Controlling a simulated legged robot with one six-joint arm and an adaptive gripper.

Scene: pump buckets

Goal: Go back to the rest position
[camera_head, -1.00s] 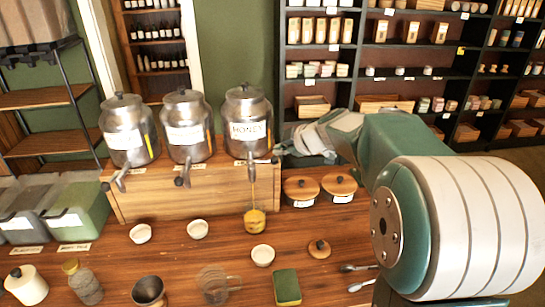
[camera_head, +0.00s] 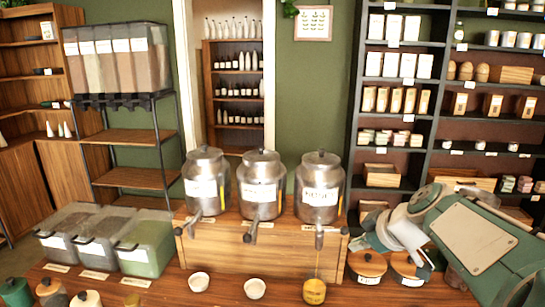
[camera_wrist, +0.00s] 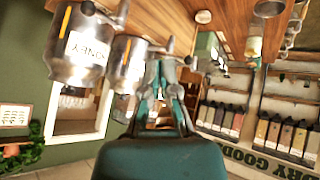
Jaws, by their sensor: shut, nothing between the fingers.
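My gripper (camera_wrist: 164,68) shows in the wrist view with its fingers together and nothing held between them. Behind the fingers in that view is a steel dispenser. In the head view my arm comes in from the right, and its grey end part is beside the rightmost steel dispenser (camera_head: 320,190), above the wooden-lidded jars. The fingertips are hard to make out there.
Two more steel dispensers (camera_head: 262,185) stand on the wooden riser (camera_head: 240,262). Two white bowls (camera_head: 199,282) and two wooden-lidded jars (camera_head: 367,264) are on the counter. Lidded bins (camera_head: 145,246) stand at left. Dark shelves (camera_head: 352,120) fill the back right.

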